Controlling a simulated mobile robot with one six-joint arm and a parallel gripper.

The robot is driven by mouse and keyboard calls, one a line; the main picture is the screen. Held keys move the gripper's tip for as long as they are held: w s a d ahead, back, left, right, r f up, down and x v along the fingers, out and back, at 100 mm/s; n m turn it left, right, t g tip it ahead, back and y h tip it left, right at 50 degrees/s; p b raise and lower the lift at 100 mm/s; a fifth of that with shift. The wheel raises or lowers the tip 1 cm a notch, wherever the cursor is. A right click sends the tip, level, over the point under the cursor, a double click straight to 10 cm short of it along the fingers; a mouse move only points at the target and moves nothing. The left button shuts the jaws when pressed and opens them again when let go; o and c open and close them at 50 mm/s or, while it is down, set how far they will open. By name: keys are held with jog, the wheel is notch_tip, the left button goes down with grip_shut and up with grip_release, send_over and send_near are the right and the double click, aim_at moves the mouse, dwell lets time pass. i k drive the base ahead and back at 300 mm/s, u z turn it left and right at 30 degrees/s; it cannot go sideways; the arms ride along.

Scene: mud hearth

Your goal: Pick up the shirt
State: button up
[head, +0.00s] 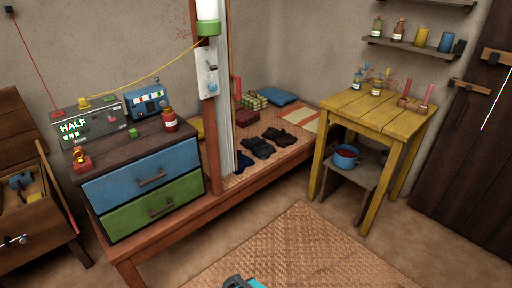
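No item is plainly a shirt in the head view. Several crumpled dark cloth pieces lie in a row on the woven mat of the low bed: a navy piece (243,161), a black piece (258,147) and another black piece (281,137). A green-and-cream checkered cloth or cushion (254,101) and a dark red folded piece (246,117) lie farther back. Any of these could be the shirt; I cannot tell which. A teal and dark part, seemingly my gripper (241,283), just shows at the bottom edge, far from the bed. Its fingers cannot be made out.
A drawer chest (150,180) with a radio (147,101) and a post (209,120) stand left of the cloths. A yellow table (377,111) with bottles stands right, above a blue pot (346,157). A woven floor mat (300,250) leaves clear room in front.

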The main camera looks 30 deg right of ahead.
aim_at(259, 148)
jog(key=u, duration=0.05)
jog(key=i, duration=0.9)
jog(key=z, duration=0.05)
